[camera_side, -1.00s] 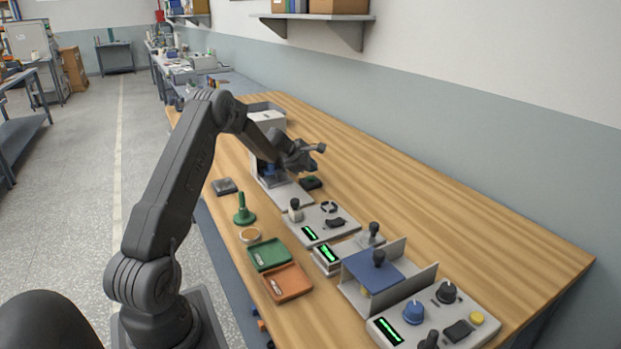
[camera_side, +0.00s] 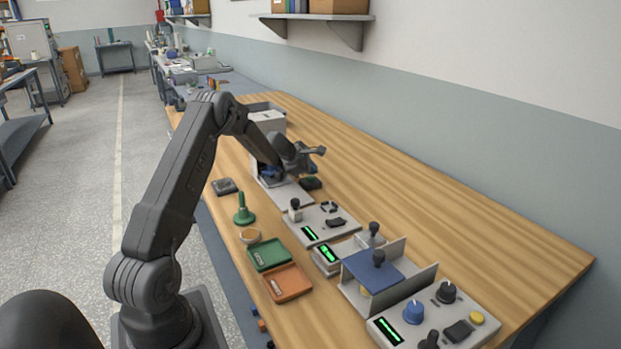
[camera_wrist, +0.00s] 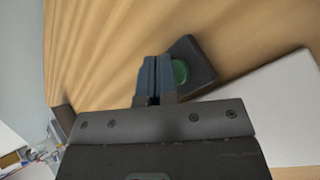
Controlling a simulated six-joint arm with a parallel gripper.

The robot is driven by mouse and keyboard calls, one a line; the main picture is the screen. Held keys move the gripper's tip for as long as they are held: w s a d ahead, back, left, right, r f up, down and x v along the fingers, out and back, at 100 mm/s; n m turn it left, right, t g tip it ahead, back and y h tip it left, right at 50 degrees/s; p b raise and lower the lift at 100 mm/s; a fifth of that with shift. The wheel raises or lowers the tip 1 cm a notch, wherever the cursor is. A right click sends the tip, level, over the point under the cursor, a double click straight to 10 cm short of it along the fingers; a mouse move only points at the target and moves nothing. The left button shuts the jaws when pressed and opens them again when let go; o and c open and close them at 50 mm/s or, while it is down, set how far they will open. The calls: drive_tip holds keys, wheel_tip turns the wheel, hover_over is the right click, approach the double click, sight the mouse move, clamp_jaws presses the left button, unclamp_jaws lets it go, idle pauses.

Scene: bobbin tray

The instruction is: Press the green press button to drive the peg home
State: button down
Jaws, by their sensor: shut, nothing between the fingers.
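The green press button (camera_wrist: 180,71) sits in a dark square housing (camera_wrist: 200,62) on the wooden table in the wrist view. In the side view the dark housing (camera_side: 311,184) shows just right of the press base. My gripper (camera_wrist: 157,62) is shut and empty, its blue fingers beside the button's left edge and covering part of it. I cannot tell whether the fingertips touch the button. In the side view my gripper is largely hidden by my wrist. The peg cannot be made out in either view.
A pale plate (camera_wrist: 275,105) lies right of the housing in the wrist view. In the side view, control boxes with knobs (camera_side: 318,222), a green tray (camera_side: 269,254), an orange tray (camera_side: 288,284) and a green-handled stamp (camera_side: 243,213) stand nearer. The table's right side (camera_side: 440,200) is clear.

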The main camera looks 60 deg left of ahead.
sight(311, 178)
drive_tip(key=shift+f, duration=0.5)
idle(0.5)
drive_tip(key=shift+r, duration=0.9)
drive_tip(key=shift+r, duration=0.1)
drive_tip(key=shift+r, duration=2.4)
